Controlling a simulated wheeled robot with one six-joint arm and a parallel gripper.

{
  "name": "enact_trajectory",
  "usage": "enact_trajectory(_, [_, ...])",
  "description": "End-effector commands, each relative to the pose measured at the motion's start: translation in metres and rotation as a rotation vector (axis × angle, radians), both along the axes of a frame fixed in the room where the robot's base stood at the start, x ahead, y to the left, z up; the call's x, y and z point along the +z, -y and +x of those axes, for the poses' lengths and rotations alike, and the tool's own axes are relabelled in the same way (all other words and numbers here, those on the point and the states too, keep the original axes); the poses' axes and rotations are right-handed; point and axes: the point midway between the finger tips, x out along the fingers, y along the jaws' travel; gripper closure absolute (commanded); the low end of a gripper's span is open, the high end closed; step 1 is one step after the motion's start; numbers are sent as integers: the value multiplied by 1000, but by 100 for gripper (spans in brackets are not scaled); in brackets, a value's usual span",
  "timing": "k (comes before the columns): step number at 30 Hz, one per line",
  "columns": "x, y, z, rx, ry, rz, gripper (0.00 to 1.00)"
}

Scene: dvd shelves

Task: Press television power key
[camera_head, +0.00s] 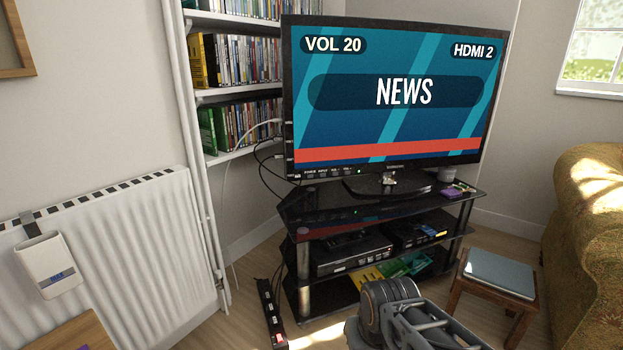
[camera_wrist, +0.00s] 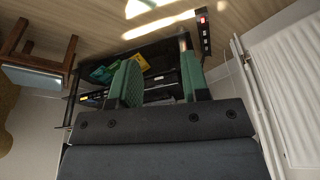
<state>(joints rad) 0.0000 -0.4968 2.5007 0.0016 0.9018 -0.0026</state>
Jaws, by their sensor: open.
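The television (camera_head: 392,92) stands on a black glass stand, its screen lit with "NEWS", "VOL 20" and "HDMI 2". A row of small labelled keys (camera_head: 328,174) runs along its lower left bezel. The power key (camera_head: 310,174) appears to be the leftmost; the labels are tiny. A green light (camera_head: 359,171) glows right of the row. My gripper (camera_wrist: 160,78) is open, with two green fingers apart and nothing visible between them. In the wrist view, upside down, it faces the stand's lower shelves. The keys do not show there. My arm is low in front of the stand in the head view.
The black stand (camera_head: 458,233) holds boxes and cases on its shelves. A power strip (camera_head: 272,315) lies on the floor at its left. A stool (camera_head: 500,273) and a patterned sofa (camera_head: 590,215) are right. A radiator (camera_head: 120,245) and cables are left.

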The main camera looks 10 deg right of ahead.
Motion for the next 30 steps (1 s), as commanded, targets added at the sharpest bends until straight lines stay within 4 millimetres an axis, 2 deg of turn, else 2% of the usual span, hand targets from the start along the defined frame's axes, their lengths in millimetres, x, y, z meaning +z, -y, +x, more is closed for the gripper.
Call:
enact_trajectory(5, [0,0,0,0,0,0,57])
enact_trajectory(18, [0,0,0,0,0,0,100])
enact_trajectory(30, [0,0,0,0,0,0,100])
